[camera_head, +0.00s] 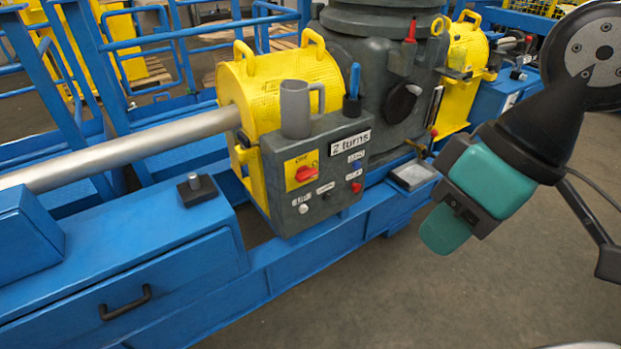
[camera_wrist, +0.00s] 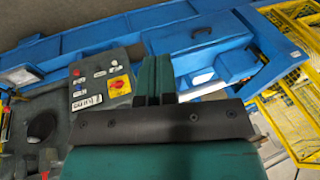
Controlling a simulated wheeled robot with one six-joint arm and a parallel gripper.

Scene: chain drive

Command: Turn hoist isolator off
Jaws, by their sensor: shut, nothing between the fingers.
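The hoist isolator appears to be the red rotary knob (camera_head: 305,173) on a yellow plate, on the front of the grey control box (camera_head: 338,200). A label above the knob seems to read OFF. The knob's handle is too small to tell its setting surely. In the wrist view the isolator (camera_wrist: 118,85) shows just left of my fingers. My gripper (camera_head: 447,229), with teal fingers, is shut and empty, hanging to the right of the control box, clear of it. In the wrist view my gripper (camera_wrist: 155,80) has its fingers together.
A grey mug (camera_head: 296,110) and a blue-handled tool (camera_head: 353,95) stand at the box top. A "2 turns" sign (camera_head: 350,143), a blue button, a red button and a white knob share the panel. A yellow guard (camera_head: 270,85) stands behind. Open floor (camera_head: 400,290) lies in front.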

